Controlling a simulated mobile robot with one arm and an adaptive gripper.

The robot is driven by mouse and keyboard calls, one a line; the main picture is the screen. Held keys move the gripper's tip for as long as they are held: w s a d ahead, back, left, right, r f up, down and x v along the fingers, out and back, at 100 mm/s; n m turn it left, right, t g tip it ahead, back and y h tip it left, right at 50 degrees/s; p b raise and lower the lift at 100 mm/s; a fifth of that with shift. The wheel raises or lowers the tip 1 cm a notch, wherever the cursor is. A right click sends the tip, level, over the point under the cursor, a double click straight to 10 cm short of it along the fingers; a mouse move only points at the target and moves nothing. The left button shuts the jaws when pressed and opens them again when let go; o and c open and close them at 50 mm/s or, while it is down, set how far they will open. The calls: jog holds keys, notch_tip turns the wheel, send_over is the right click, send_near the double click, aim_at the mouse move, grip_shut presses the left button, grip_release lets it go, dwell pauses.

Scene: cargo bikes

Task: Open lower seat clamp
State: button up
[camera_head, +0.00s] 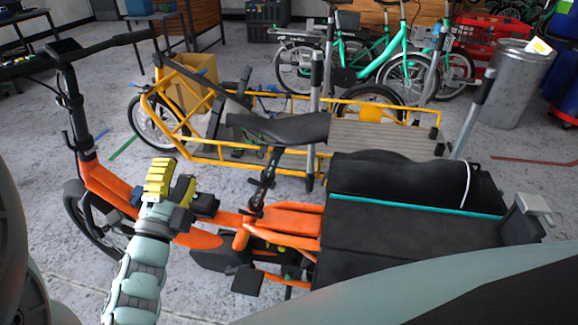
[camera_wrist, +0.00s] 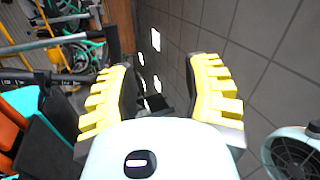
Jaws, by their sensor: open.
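The orange cargo bike (camera_head: 210,238) stands across the foreground, with a black saddle (camera_head: 278,128) on a dark seat post (camera_head: 268,172). Small dark clamp parts (camera_head: 258,197) sit low on the post near the orange frame; the lower lever is too small to tell open from closed. My gripper (camera_head: 172,180) has yellow padded fingers and is left of the seat post, apart from it, appearing in front of the orange frame. In the wrist view my gripper (camera_wrist: 160,75) is open and empty. No clamp can be made out there.
A black cargo box (camera_head: 400,235) fills the right of the orange bike. A yellow cargo bike (camera_head: 205,150) stands close behind, with green bikes (camera_head: 400,60) farther back. The wrist view mostly faces grey tiles (camera_wrist: 260,60).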

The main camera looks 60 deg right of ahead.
aim_at(244, 214)
jog(key=s+d+f+m+g+y+b, duration=0.1)
jog(key=d+f+m+y+b, duration=0.15)
jog(key=f+b, duration=1.1)
jog(key=d+f+m+g+y+b, duration=0.1)
jog(key=d+f+m+g+b, duration=0.2)
jog(key=f+b, duration=1.05)
jog(key=shift+m+t, duration=0.35)
jog(key=shift+t, duration=0.35)
jog(key=w+d+f, duration=0.1)
jog(key=w+d, duration=0.1)
jog(key=d, duration=0.2)
jog(key=w+d+f+p, duration=0.1)
jog(key=d+f, duration=0.1)
jog(key=d, duration=0.3)
jog(key=w+d+f+p, duration=0.1)
jog(key=w+d+f, duration=0.1)
jog(key=d, duration=0.3)
jog(key=shift+w+d+f, duration=0.1)
jog(key=shift+w+f, duration=0.05)
jog(key=shift+w, duration=0.15)
jog(key=shift+w, duration=0.1)
grip_shut()
